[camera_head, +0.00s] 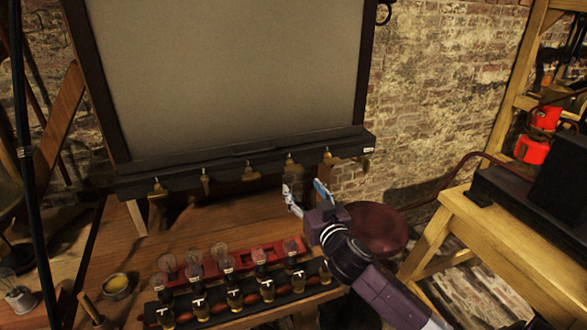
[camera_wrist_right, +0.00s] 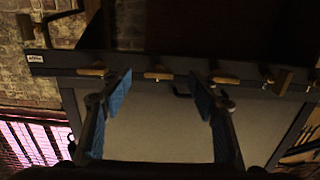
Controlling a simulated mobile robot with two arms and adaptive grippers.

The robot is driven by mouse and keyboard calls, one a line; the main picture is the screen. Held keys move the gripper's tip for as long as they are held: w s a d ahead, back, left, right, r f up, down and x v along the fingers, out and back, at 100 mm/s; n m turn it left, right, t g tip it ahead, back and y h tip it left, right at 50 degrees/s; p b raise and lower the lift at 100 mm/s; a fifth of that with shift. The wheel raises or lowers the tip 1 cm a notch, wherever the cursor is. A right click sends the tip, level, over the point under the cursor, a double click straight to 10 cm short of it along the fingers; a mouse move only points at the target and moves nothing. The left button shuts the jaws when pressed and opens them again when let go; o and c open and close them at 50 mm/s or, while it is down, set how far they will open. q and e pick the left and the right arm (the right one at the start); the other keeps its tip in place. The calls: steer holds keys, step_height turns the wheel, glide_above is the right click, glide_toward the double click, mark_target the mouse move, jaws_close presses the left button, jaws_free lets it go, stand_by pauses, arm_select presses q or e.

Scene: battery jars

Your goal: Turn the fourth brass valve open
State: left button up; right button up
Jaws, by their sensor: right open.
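A row of several brass valves hangs under the dark ledge of the large framed panel (camera_head: 230,70). Counting from the left, the fourth brass valve (camera_head: 291,160) is near the ledge's right end. It also shows in the right wrist view (camera_wrist_right: 158,74), where the order is mirrored, with its handle lying roughly level. My right gripper (camera_head: 305,190) is below and in front of the ledge. In the wrist view the open blue-padded fingers (camera_wrist_right: 162,95) stand either side of that valve's line, and nothing is held. Contact with the valve is not visible. My left gripper is not in view.
A wooden bench (camera_head: 190,225) lies below, with a red rack (camera_head: 240,262) and rows of glass jars at its front. A round dark red stool (camera_head: 378,228) is behind my right arm. A yellow wooden stand (camera_head: 480,225) is at right.

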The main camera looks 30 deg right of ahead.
mark_target(295, 170)
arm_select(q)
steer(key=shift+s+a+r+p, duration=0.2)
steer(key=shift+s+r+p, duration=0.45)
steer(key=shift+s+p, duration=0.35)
arm_select(e)
steer(key=shift+t, duration=0.3)
steer(key=shift+r+x, duration=0.3)
steer(key=shift+x, duration=1.15)
steer(key=shift+r+x, duration=0.3)
steer(key=shift+x, duration=1.15)
steer(key=shift+r+x, duration=0.3)
steer(key=shift+x, duration=1.15)
steer(key=shift+d, duration=0.15)
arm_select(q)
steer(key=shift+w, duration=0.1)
arm_select(e)
steer(key=shift+s, duration=0.1)
steer(key=c, duration=1.2)
